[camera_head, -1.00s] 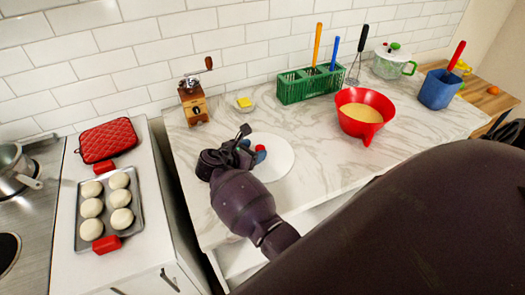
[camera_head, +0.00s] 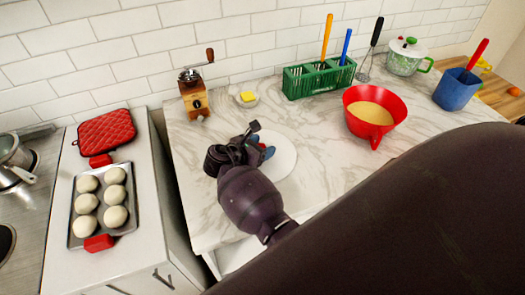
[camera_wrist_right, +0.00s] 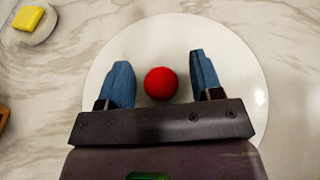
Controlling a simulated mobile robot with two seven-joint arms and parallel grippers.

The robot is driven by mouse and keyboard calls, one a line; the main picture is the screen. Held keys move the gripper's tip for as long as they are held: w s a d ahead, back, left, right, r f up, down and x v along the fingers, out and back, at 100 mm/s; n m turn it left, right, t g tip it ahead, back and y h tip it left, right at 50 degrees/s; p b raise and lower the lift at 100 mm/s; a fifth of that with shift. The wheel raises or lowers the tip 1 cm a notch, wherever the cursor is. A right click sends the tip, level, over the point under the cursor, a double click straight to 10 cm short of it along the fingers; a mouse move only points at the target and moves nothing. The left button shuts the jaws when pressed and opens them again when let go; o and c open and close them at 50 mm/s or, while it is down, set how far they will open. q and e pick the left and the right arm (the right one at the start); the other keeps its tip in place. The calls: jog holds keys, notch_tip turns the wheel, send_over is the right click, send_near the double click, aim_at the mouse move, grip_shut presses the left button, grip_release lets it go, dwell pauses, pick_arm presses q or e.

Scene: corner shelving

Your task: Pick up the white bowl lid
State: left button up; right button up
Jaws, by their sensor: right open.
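The white bowl lid (camera_head: 284,158) lies flat on the marble counter, a round disc partly hidden by my right arm in the head view. In the right wrist view the lid (camera_wrist_right: 225,55) fills the middle, with its round red knob (camera_wrist_right: 160,84) at the centre. My right gripper (camera_head: 266,149) is over the lid. In the wrist view my right gripper (camera_wrist_right: 161,78) is open, with one blue finger on each side of the knob and a gap on both sides. How far the fingertips are above the lid is unclear. My left gripper is not in view.
Behind the lid stand a wooden grinder (camera_head: 194,94), a small dish of butter (camera_head: 247,99) and a green utensil rack (camera_head: 318,78). A red bowl (camera_head: 374,112) stands to the right. A tray of dough balls (camera_head: 103,205) lies left, across a counter gap.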

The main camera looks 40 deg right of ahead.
jog(key=shift+a, duration=0.1)
jog(key=shift+c, duration=1)
jog(key=shift+r, duration=0.1)
jog(key=c, duration=0.8)
